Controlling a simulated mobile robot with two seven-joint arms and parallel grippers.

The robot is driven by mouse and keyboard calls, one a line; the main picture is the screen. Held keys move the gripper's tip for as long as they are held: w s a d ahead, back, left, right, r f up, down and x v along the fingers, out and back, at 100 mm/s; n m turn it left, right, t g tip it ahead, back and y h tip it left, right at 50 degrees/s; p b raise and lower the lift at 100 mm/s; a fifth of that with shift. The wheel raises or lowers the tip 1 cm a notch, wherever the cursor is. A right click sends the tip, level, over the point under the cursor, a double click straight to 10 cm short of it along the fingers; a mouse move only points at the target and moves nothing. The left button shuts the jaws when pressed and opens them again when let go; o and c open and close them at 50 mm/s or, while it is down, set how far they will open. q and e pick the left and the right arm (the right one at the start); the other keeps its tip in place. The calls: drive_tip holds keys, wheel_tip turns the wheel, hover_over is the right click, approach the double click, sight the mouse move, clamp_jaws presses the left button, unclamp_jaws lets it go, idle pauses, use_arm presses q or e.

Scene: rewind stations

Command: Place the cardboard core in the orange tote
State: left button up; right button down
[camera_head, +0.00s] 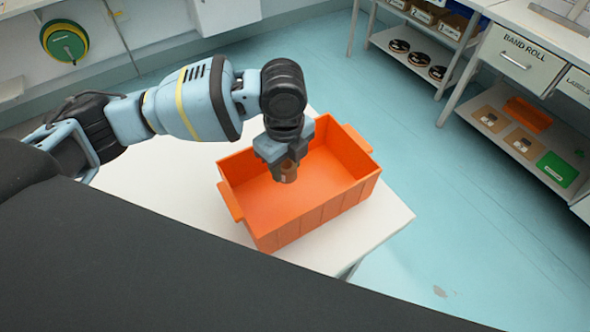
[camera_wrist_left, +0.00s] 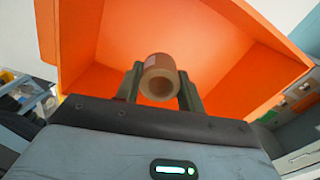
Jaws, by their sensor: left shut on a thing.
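The orange tote (camera_head: 325,218) stands on a white table and looks empty inside. My left gripper (camera_head: 284,163) is over the tote, pointing down, and is shut on the cardboard core (camera_head: 286,174). The core is a short brown tube. In the left wrist view the core (camera_wrist_left: 160,80) sits between the two fingers (camera_wrist_left: 160,88) with its open end facing the camera. The orange tote (camera_wrist_left: 90,30) fills the background behind it. How far the core is above the tote floor is hard to tell. My right gripper is in neither view.
The white table (camera_head: 180,195) has bare room left of the tote. Blue floor (camera_head: 450,220) lies open to the right. A drawer unit marked BAND ROLL (camera_head: 515,62) stands at the right, with boxes on a shelf below. A green reel (camera_head: 65,42) hangs at the back left.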

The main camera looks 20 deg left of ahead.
use_arm(q)
wheel_tip(320, 180, down, 4)
drive_tip(key=shift+f+b, duration=0.4)
drive_tip(key=shift+f, duration=2.4)
drive_tip(key=shift+f, duration=0.1)
drive_tip(key=o, duration=0.9)
drive_tip(key=shift+o, duration=0.2)
wheel_tip(320, 180, up, 12)
drive_tip(key=p, duration=0.1)
